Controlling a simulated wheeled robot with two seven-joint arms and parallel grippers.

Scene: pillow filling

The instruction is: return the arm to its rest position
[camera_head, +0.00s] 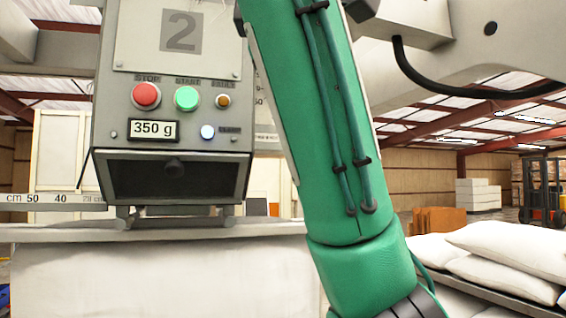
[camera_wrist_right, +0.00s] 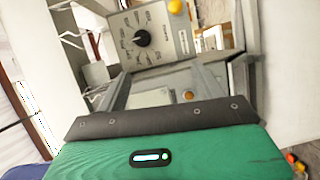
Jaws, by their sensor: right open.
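My green arm (camera_head: 335,150) crosses the middle of the head view, running from the bottom right up past the top edge. It looks like the right arm, but its gripper is out of that view. In the right wrist view my right gripper (camera_wrist_right: 180,82) is open, its two grey fingers apart. I see nothing held between them. Behind the fingers is a grey panel with a black dial (camera_wrist_right: 142,38) and a yellow button (camera_wrist_right: 176,6). My left gripper is in neither view.
A grey machine (camera_head: 125,95) marked 2 stands left of the arm, its display (camera_head: 153,129) reading 350 g. White pillows (camera_head: 515,250) lie stacked at the right. A ruler (camera_head: 50,199) runs along the left. A forklift (camera_head: 545,190) stands far back right.

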